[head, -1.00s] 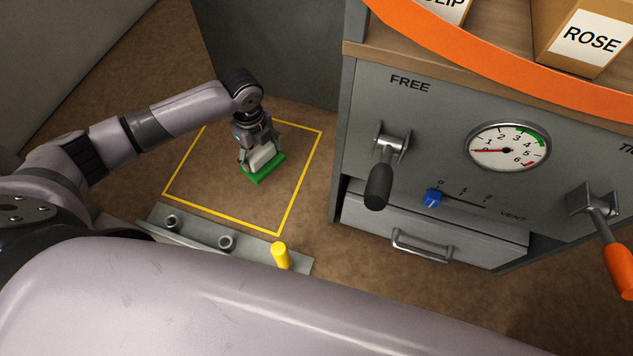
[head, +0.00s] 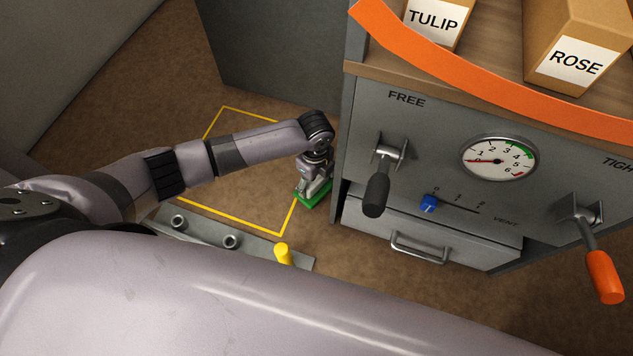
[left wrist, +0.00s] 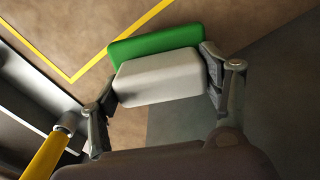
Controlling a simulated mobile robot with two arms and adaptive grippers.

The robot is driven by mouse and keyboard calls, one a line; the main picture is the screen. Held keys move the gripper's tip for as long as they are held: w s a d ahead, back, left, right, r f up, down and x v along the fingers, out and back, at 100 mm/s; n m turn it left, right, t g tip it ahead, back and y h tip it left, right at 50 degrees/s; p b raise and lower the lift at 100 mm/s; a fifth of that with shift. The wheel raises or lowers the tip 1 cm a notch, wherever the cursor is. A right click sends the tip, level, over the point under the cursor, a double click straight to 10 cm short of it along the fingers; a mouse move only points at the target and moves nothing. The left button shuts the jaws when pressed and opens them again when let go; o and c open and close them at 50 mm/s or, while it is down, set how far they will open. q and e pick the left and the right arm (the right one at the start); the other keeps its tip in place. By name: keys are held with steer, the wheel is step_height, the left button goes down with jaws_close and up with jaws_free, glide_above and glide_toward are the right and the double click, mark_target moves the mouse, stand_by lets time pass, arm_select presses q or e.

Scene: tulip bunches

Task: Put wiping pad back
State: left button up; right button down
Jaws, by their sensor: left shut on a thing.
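The wiping pad is a pale grip block on a green base (head: 312,201). It also shows in the left wrist view as the pale block (left wrist: 160,78) with the green layer (left wrist: 150,43) beyond it. My left gripper (head: 315,182) is shut on the pale block, one finger at each end. In the head view the pad is by the right edge of the yellow floor outline (head: 232,218), close to the grey cabinet. I cannot tell whether it touches the floor. My right gripper is not in view.
The grey cabinet (head: 355,100) stands right of the pad, with a black-gripped lever (head: 377,190), a gauge (head: 500,158) and a drawer (head: 450,236). A metal rail (head: 205,236) with a yellow peg (head: 283,254) lies in front of the outline. Labelled boxes (head: 560,85) sit on top.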

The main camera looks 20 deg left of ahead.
mark_target(317, 179)
arm_select(q)
steer(key=shift+f, duration=0.75)
steer(key=shift+d+f, duration=0.2)
steer(key=shift+f, duration=0.15)
steer(key=shift+f, duration=0.1)
steer(key=o, duration=1.1)
steer(key=shift+r, duration=0.2)
step_height(317, 179, up, 12)
steer(key=shift+f+p, duration=0.1)
steer(key=shift+p, duration=0.2)
